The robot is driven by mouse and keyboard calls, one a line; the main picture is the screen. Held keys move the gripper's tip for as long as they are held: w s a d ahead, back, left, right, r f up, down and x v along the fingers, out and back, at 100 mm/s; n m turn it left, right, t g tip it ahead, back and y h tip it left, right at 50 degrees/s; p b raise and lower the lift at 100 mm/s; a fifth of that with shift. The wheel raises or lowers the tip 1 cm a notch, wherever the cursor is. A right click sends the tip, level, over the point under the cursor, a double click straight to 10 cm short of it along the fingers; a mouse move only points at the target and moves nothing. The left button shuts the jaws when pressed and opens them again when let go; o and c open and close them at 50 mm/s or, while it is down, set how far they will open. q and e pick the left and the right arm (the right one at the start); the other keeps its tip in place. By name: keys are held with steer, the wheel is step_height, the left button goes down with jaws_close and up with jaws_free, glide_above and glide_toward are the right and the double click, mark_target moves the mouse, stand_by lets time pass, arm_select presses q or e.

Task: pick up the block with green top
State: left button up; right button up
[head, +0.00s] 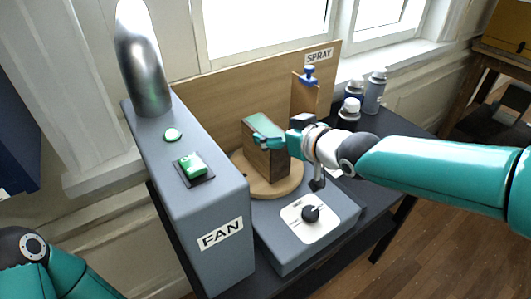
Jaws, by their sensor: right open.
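The block with green top (266,160) is a brown upright block. It stands on a round wooden disc (292,189) in the middle of the head view. My right gripper (277,141) reaches in from the right and is at the block's upper right part, overlapping it in the picture. Its jaws are open; I cannot tell whether they touch the block. The gripper hides part of the block's right side. Part of my left arm shows at the lower left, but its gripper is out of view.
A grey FAN box (215,205) with a green button and metal duct (143,60) stands left of the disc. A grey box with a knob (310,214) is in front. A wooden SPRAY board (220,95) stands behind. Several bottles (374,92) stand at the back right.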

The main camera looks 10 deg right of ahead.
mark_target(268, 129)
steer(key=shift+f+x, duration=0.2)
steer(key=shift+x, duration=2.55)
steer(key=shift+s, duration=0.1)
steer(key=shift+r, duration=0.1)
jaws_close()
